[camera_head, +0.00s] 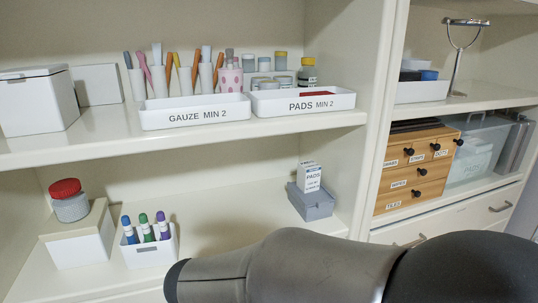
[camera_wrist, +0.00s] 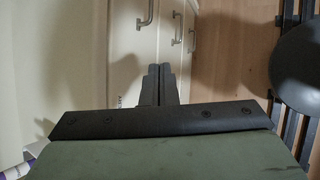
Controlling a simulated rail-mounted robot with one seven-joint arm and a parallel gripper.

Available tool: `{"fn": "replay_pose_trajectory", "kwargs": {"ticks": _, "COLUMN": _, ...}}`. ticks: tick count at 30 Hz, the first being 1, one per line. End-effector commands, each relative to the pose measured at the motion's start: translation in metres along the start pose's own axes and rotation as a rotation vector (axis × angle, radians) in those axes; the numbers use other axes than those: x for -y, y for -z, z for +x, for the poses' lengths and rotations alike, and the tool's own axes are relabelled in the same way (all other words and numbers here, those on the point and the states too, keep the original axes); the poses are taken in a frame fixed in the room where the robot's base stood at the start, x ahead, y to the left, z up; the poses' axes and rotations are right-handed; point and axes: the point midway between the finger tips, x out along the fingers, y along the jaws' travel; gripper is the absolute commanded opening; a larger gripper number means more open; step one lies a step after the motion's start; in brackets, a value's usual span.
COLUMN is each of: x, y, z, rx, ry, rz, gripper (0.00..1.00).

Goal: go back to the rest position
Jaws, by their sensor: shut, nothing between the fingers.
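My gripper (camera_wrist: 160,68) shows in the wrist view with its two dark fingers together and nothing between them. It points toward pale drawer fronts (camera_wrist: 140,50) with metal handles and is apart from them as far as I can tell. In the head view my grey and black arm crosses the lower right, and the gripper itself is not seen there.
Shelves hold a GAUZE tray (camera_head: 195,115), a PADS tray (camera_head: 302,103), a pen holder (camera_head: 150,252), a grey box with a PADS carton (camera_head: 310,178) and a wooden drawer box (camera_head: 415,175). A drawer handle (camera_head: 500,207) sticks out at right. Wood floor (camera_wrist: 240,60) shows below.

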Motion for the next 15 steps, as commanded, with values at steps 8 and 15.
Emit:
{"fn": "replay_pose_trajectory", "kwargs": {"ticks": 8, "x": 0.108, "y": -0.168, "z": -0.048, "rx": 0.019, "ry": 0.478, "rz": 1.101, "gripper": 0.0}}
{"fn": "replay_pose_trajectory", "kwargs": {"ticks": 15, "x": 0.159, "y": -0.196, "z": -0.089, "rx": 0.032, "ry": 0.71, "rz": 1.755, "gripper": 0.0}}
